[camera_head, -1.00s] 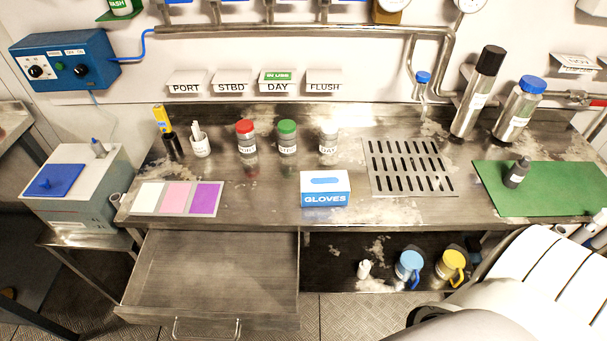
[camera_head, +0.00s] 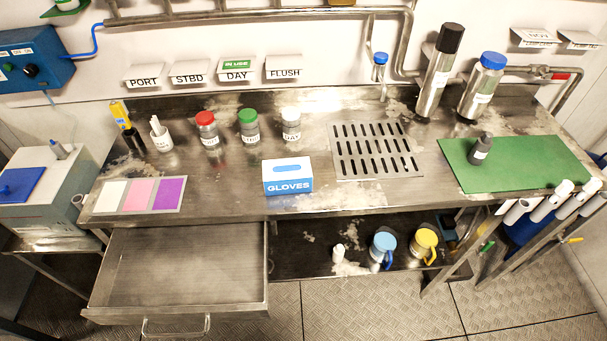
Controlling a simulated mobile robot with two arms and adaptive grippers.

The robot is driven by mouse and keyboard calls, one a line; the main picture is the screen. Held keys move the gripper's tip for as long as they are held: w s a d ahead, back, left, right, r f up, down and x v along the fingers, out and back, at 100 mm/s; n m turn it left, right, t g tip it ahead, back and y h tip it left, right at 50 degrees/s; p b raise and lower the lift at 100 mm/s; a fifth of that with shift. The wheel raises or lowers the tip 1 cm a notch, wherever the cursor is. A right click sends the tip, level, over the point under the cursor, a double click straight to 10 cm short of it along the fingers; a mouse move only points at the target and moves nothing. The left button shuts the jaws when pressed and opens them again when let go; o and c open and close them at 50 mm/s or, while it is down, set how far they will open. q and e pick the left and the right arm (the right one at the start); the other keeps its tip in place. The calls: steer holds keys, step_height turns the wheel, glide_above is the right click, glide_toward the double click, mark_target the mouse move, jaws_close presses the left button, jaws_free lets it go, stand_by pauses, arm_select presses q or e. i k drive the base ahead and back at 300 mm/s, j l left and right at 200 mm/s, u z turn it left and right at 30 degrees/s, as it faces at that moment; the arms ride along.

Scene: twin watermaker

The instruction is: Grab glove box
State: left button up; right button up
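The glove box (camera_head: 287,177) is a white and blue carton marked GLOVES. It sits upright on the steel workbench (camera_head: 230,194), near the front edge and left of the drain grate. Neither of my grippers shows in the head view.
An open, empty drawer (camera_head: 180,265) juts out below the bench on the left. Behind the box stand jars with red (camera_head: 207,128), green (camera_head: 248,125) and white (camera_head: 291,123) lids. A slotted grate (camera_head: 375,150) and green mat (camera_head: 515,163) lie right. Blue (camera_head: 382,246) and yellow (camera_head: 423,243) jugs stand below.

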mark_target(290, 176)
steer(key=l+u, duration=0.75)
steer(key=k+l+u, duration=0.1)
steer(key=l+u, duration=0.3)
